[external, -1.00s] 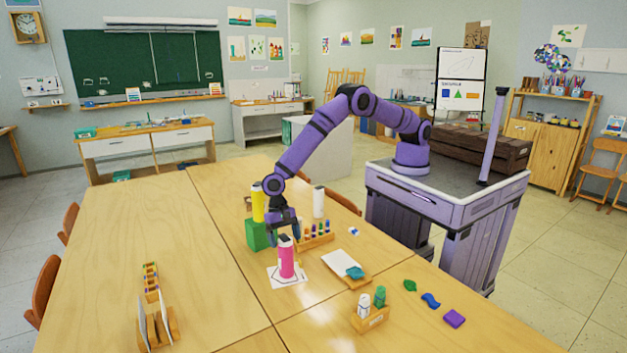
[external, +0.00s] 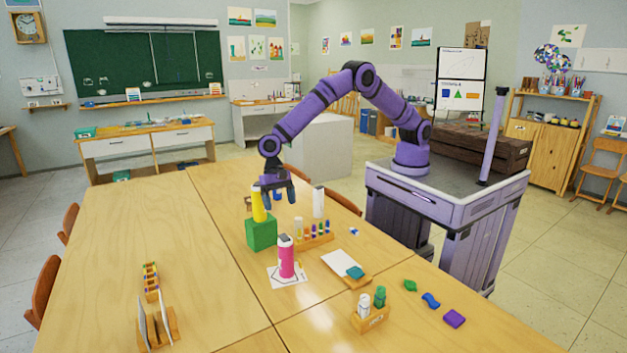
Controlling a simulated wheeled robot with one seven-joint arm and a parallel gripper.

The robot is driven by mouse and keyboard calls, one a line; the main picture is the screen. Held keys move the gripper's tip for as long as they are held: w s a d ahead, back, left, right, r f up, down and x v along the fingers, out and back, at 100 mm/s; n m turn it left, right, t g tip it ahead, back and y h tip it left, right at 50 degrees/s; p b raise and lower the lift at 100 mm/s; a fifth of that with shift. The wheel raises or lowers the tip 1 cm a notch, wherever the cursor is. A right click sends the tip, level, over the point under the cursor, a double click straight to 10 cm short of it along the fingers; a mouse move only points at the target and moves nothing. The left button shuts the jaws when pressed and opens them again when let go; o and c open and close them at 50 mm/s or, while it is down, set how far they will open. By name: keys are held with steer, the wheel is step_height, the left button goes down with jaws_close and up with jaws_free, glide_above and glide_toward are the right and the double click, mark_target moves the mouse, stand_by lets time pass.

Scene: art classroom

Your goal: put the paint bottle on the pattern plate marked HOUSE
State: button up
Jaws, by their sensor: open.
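A pink paint bottle (external: 286,262) with a dark top and a white upper band stands upright on a white pattern plate (external: 301,278). The plate bears a dark line drawing, partly hidden by the bottle; I cannot read any word on it. My gripper (external: 278,200) is open, fingers pointing down, above and behind the pink bottle and apart from it. It is close to a yellow bottle (external: 258,208), which stands on a green block (external: 261,233); whether they touch I cannot tell.
A wooden rack with small bottles (external: 318,240), a white bottle (external: 318,203) and a white sheet with a teal item (external: 355,272) lie to the right. A small crate (external: 371,319) and coloured pieces (external: 431,300) are nearer. The table's left half is mostly clear.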

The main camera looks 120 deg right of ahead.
steer(key=s+d+r+n+t+h, duration=0.15)
steer(key=s+r+n, duration=0.25)
steer(key=s+r, duration=0.85)
steer(key=s+d+r+n+t, duration=0.1)
steer(key=s+d+r+n, duration=0.25)
steer(key=s+r, duration=0.95)
steer(key=s+d+r+n+h, duration=0.15)
steer(key=s+r+n, duration=0.5)
steer(key=s, duration=0.65)
steer(key=s+d+f+n+t, duration=0.1)
steer(key=s, duration=0.7)
steer(key=s+d+f+n+t+h, duration=0.1)
steer(key=s+n, duration=0.1)
steer(key=s, duration=0.7)
steer(key=shift+d, duration=0.15)
